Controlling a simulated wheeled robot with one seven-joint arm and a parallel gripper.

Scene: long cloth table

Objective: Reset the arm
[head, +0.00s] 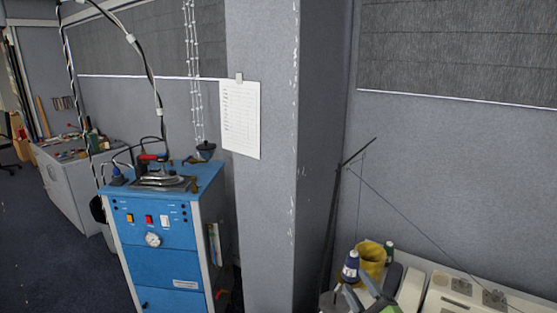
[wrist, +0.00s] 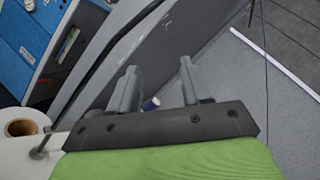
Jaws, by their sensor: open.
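My gripper (wrist: 158,68) shows in the wrist view with its two grey fingers spread apart. Nothing is held between them. A blue thread spool (wrist: 151,103) shows beyond the gap between the fingers, apart from them as far as I can tell. In the head view, green and grey parts that look like my arm's end show at the bottom edge, right of centre, partly cut off by the frame. They are close to the blue-and-white spool (head: 351,268); contact cannot be told.
A yellow roll (head: 372,256) stands behind the spool, near a white machine (head: 462,296) at the lower right. A grey pillar (head: 262,200) rises at centre. A blue cabinet (head: 165,232) with an iron (head: 162,177) on top stands left. Open floor (head: 50,255) lies further left.

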